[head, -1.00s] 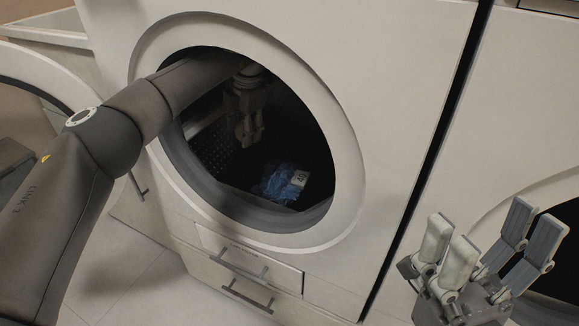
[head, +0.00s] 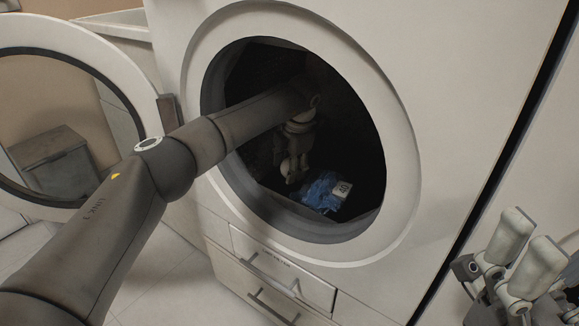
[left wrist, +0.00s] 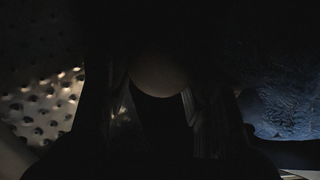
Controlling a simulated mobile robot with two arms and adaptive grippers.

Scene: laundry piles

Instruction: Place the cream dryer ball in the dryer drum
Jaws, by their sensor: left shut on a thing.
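My left gripper (head: 291,170) is inside the dryer drum (head: 355,160), reached in through the round opening and pointing down. In the left wrist view it is shut on a round, dim ball (left wrist: 160,72), the cream dryer ball by its shape. The deep shadow hides the ball's colour and most of the fingers. In the head view the ball cannot be made out clearly between the fingertips. My right gripper (head: 530,260) is open and empty outside at the lower right, partly cut off by the picture edge.
A crumpled blue cloth (head: 319,192) with a white tag lies low in the drum, just right of my left gripper. The pale rim (head: 405,190) surrounds my left arm. The round door (head: 130,82) stands open at the left. Drawers with handles sit below.

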